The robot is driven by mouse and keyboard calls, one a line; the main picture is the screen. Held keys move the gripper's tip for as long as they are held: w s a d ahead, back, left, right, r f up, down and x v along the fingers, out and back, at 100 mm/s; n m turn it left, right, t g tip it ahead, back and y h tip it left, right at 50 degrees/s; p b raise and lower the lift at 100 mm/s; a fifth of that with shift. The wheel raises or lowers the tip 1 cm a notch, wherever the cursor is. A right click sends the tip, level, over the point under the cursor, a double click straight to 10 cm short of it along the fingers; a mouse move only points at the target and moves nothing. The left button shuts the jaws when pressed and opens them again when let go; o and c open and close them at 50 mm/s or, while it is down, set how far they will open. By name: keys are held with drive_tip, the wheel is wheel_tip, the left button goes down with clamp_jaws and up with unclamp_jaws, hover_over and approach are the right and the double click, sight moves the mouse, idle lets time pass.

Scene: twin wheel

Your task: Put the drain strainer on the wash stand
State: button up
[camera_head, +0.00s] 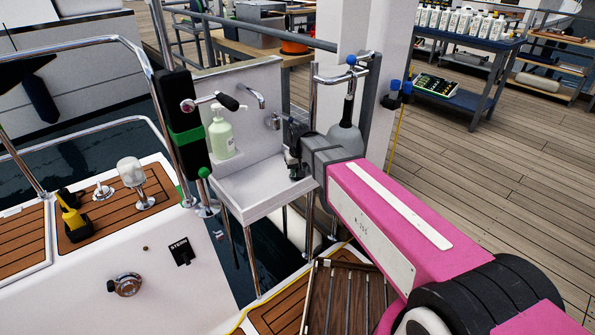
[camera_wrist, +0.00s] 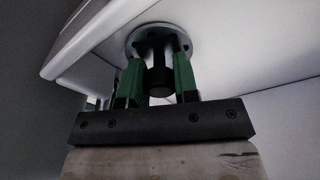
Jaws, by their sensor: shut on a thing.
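The drain strainer (camera_wrist: 175,30) is a round grey disc with a dark knob (camera_wrist: 157,78) in the wrist view. My gripper (camera_wrist: 158,60) is shut on it, with a green finger on each side of the knob. The disc is against or very close to a white surface; I cannot tell whether they touch. The wash stand (camera_head: 235,195) is a white basin with a tall back panel and metal legs in the head view. My gripper (camera_head: 293,165) is at its right end, near the basin's level. The strainer is too small and hidden to make out there.
A pale green pump bottle (camera_head: 222,138) stands at the back left of the basin. A tap (camera_head: 256,97) projects from the back panel. A grey bulb-shaped thing (camera_head: 346,138) hangs near my arm. Metal rails (camera_head: 150,65) and a black-green post (camera_head: 184,125) flank the left side.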

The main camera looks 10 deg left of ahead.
drive_tip(key=shift+f, duration=0.25)
drive_tip(key=o, duration=1.3)
drive_tip(key=shift+r, duration=0.15)
